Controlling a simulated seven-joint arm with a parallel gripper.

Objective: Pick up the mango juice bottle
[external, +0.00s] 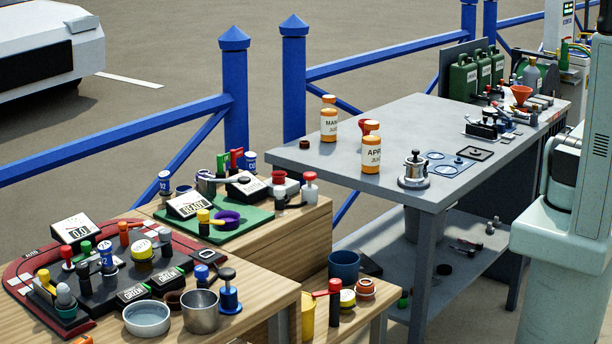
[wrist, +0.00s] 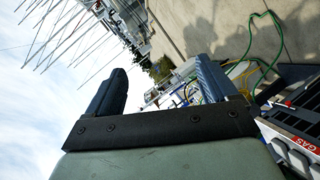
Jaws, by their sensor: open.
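The mango juice bottle (external: 329,120), orange-capped with a white label reading "MAN", stands upright on the grey metal table (external: 400,128) near its back left edge in the external view. A similar bottle labelled "APP" (external: 371,155) stands nearer the camera, to its right. My gripper (wrist: 160,68) shows only in the wrist view, its two dark fingers wide apart with nothing between them. It points at distant masts and fencing, and neither bottle shows there. In the external view only my pale arm parts appear, at the right edge.
A small dark cap (external: 304,144) and a silver pot (external: 414,172) are nearby. Green canisters (external: 463,78) and a red funnel (external: 521,94) are farther back. A blue railing (external: 190,114) runs behind. The middle table top is clear.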

